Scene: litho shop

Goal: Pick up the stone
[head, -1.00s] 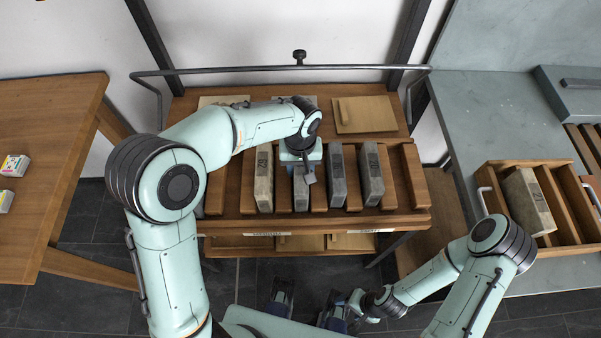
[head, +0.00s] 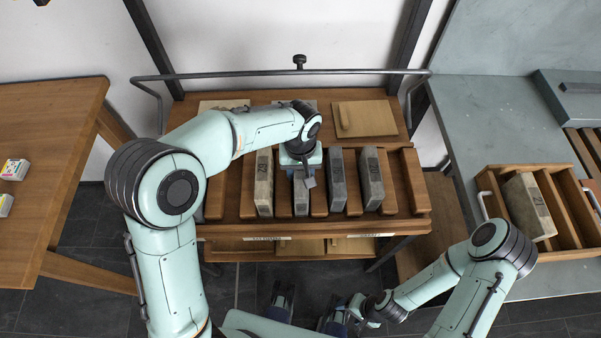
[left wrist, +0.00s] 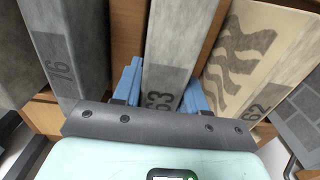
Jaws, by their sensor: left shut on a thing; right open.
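A narrow grey stone (head: 301,198) stands on edge in a slot of the wooden rack (head: 415,180). In the left wrist view this stone (left wrist: 180,45) bears the number 63. My left gripper (head: 302,172) is over it from above, and its blue fingers (left wrist: 163,95) are shut on both sides of it. The stone is still between the rack's dividers; its underside is hidden. My right gripper (head: 333,318) is open and empty, low in front of the rack, partly cut off by the picture edge.
Other stones stand close by: a pale one (head: 264,183) to the left and grey ones (head: 337,180) (head: 372,180) to the right. A wooden crate (head: 489,188) with a stone (head: 528,207) is on the right bench. A rail (head: 230,72) runs behind the rack.

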